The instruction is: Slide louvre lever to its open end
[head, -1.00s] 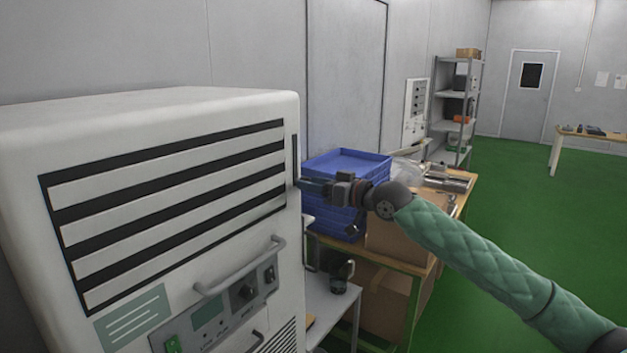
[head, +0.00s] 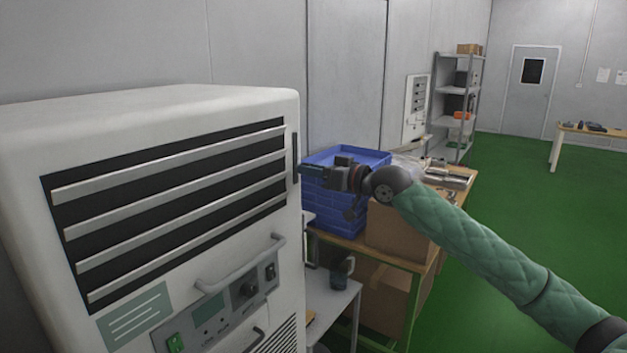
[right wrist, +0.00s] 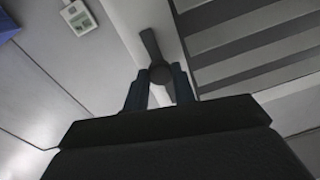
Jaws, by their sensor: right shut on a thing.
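The louvre panel (head: 170,215) is on the front of a white cabinet. Its light slats are tilted, with wide dark gaps between them. A dark upright slot (head: 295,150) runs along the cabinet's side edge. My right gripper (head: 303,173) is at this slot, reaching in from the right. In the right wrist view, its two fingers (right wrist: 160,88) are shut on the dark round knob of the louvre lever (right wrist: 160,73). In the head view the knob is hidden by the gripper. My left gripper is not in view.
A grey handle (head: 240,265) and a control panel (head: 215,312) stick out below the louvre. The green floor (head: 530,220) at the right is clear.

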